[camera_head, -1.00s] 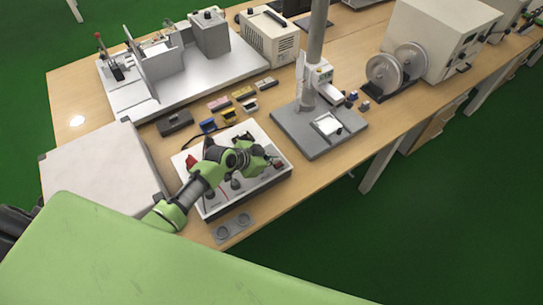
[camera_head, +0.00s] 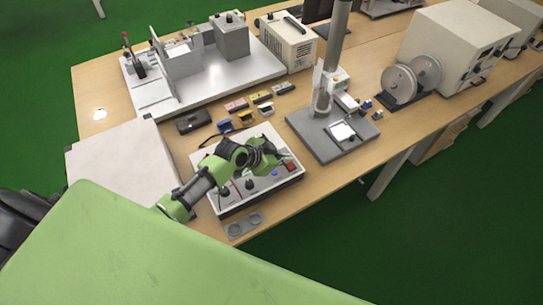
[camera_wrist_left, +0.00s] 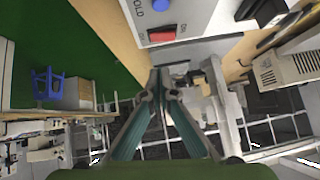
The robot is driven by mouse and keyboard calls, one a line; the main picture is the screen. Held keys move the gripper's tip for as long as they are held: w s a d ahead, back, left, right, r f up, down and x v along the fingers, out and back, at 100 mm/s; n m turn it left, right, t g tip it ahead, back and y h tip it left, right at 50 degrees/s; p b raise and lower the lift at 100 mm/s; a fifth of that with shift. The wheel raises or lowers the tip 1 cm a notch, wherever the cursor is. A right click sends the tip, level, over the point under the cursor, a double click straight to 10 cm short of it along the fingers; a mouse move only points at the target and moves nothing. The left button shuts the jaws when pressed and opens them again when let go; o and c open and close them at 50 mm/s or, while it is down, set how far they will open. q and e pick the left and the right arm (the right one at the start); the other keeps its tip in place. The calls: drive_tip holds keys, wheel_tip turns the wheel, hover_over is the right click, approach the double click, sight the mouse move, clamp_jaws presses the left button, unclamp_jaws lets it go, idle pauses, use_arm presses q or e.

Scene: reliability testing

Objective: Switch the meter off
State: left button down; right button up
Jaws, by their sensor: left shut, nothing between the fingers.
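The meter (camera_head: 262,192) is a white box with a dark lower front side, knobs and a red switch (camera_head: 291,167) at its right end. The red rocker switch (camera_wrist_left: 162,35) also shows at the top of the left wrist view, with "ON" and "OFF" marked beside it. A blue button (camera_wrist_left: 160,5) is near it. My left gripper (camera_head: 276,155) is over the far right part of the meter and hides some of its panel. In the wrist view its fingers (camera_wrist_left: 160,72) are together and empty, apart from the switch in the picture. My right gripper is not seen.
A stand with a column (camera_head: 322,136) is right of the meter. Small coloured blocks (camera_head: 246,115) and a dark box (camera_head: 193,121) lie behind it. A white box (camera_head: 115,160) is on the left. The table's front edge is close to the meter.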

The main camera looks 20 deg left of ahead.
use_arm(q)
drive_tip(key=b+v, duration=0.1)
drive_tip(key=v, duration=0.6)
drive_tip(key=shift+r, duration=0.15)
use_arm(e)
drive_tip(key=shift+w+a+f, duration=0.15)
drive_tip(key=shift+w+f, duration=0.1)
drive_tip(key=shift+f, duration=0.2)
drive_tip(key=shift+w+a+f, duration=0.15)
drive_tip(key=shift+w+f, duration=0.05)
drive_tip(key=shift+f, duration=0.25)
